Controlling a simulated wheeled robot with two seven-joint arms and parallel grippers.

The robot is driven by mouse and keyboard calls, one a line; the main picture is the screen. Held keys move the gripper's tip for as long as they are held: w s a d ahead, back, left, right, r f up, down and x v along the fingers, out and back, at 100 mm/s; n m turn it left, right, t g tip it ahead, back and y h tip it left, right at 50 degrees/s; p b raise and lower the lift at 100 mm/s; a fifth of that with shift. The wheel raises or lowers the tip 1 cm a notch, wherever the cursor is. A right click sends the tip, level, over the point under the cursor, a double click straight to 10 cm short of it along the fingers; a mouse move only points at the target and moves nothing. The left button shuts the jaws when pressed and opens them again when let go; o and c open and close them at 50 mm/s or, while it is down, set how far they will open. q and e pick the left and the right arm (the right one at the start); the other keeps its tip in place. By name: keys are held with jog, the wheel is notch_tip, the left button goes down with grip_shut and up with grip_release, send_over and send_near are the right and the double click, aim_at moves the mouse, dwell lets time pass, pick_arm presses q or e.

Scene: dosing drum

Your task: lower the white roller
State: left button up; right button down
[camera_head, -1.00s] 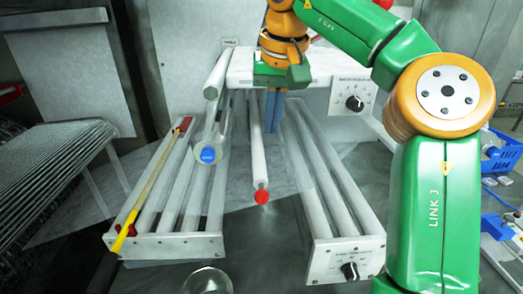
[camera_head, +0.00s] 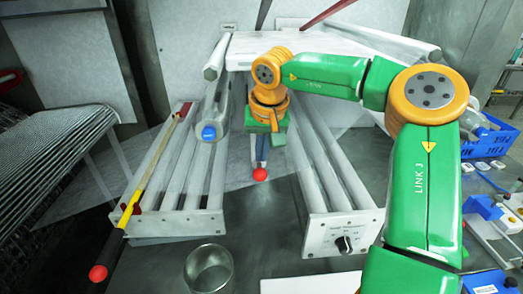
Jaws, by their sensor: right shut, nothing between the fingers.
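Several pale rollers lie in the left frame (camera_head: 177,226) and in the right frame (camera_head: 330,231). I cannot tell which one is the task's white roller. Another white roller (camera_head: 218,58) slopes at the upper left, against the white housing (camera_head: 243,50), and one more (camera_head: 412,42) shows at the upper right. My right gripper (camera_head: 260,160) points down between the two frames, with its fingers shut and empty. A red ball (camera_head: 260,174) shows just below its fingertips; the gripper hides the rod behind it, and contact cannot be told. My left gripper is not in view.
A yellow lever (camera_head: 130,205) with a red ball end (camera_head: 98,272) lies along the left frame. A clear bottle with a blue cap (camera_head: 208,133) is beside it. A glass jar (camera_head: 208,268) stands in front. A blue crate (camera_head: 488,135) is at the right.

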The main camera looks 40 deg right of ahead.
jog(key=shift+w+d+f, duration=0.15)
jog(key=shift+f, duration=0.15)
notch_tip(320, 180, down, 24)
jog(key=b, duration=1.8)
